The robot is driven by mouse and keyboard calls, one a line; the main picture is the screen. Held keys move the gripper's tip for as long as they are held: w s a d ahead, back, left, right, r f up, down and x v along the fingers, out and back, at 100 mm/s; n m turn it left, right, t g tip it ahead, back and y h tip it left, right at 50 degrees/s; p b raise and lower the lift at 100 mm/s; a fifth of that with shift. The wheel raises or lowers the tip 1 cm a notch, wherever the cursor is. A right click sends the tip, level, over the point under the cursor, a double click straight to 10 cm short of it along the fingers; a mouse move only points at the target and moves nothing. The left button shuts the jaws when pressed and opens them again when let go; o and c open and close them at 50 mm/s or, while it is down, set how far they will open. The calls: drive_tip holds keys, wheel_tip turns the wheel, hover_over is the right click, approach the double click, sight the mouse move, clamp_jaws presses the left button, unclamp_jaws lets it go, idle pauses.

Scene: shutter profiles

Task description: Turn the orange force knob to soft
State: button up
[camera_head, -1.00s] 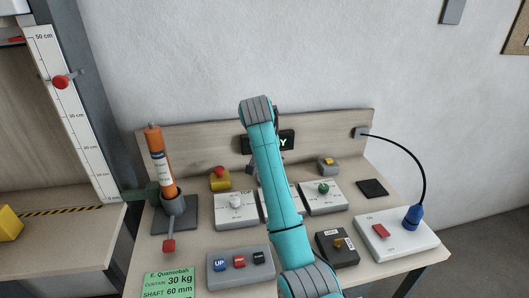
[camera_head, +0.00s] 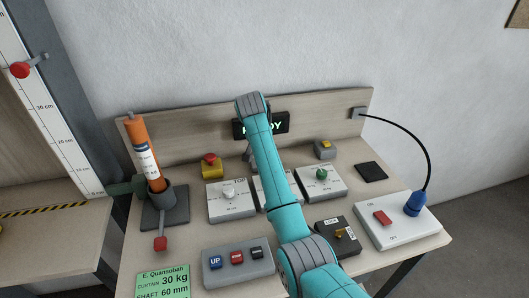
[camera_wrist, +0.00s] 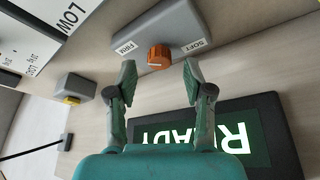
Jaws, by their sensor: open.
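The orange force knob (camera_wrist: 160,56) is on the front of a grey box (camera_wrist: 165,22) in the wrist view. A FIRM label (camera_wrist: 126,47) is at its left and a SOFT label (camera_wrist: 198,45) at its right. A pale mark shows on the knob, but its exact setting is hard to tell. My gripper (camera_wrist: 159,76) is open, with one finger on each side of the knob and a gap to it; I see no contact. In the head view my arm hides the knob and most of the gripper.
The lit READY display (camera_wrist: 215,135) is close beside my gripper. A red mushroom button on a yellow box (camera_head: 211,167), white dial panels (camera_head: 231,199) and an orange tube in a stand (camera_head: 146,155) are around the arm. A blue-plugged white box (camera_head: 397,226) stands at the right.

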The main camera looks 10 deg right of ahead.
drive_tip(key=shift+x, duration=0.95)
clamp_jaws()
drive_tip(key=shift+n, duration=0.4)
drive_tip(key=n+y, duration=0.1)
drive_tip(key=n, duration=0.1)
drive_tip(key=n+y, duration=0.1)
drive_tip(key=n, duration=0.2)
drive_tip(key=shift+s+d+n+t, duration=0.1)
drive_tip(key=shift+d+n+t, duration=0.1)
drive_tip(key=shift+n+t, duration=0.15)
drive_tip(key=n+y, duration=0.1)
drive_tip(key=n, duration=0.2)
drive_tip(key=n+y, duration=0.1)
drive_tip(key=n, duration=0.2)
drive_tip(key=shift+d+y, duration=0.2)
drive_tip(key=shift+y, duration=0.2)
drive_tip(key=n+g+y, duration=0.1)
drive_tip(key=n, duration=0.5)
drive_tip(key=shift+w+d+n+g+y, duration=0.1)
drive_tip(key=shift+w+n+g+y, duration=0.15)
drive_tip(key=shift+g+y, duration=0.15)
drive_tip(key=n+g, duration=0.1)
drive_tip(key=n, duration=0.2)
drive_tip(key=n+g, duration=0.1)
drive_tip(key=n, duration=0.1)
drive_tip(key=shift+n+y, duration=0.3)
drive_tip(key=shift+n, duration=0.1)
drive_tip(key=shift+g, duration=0.25)
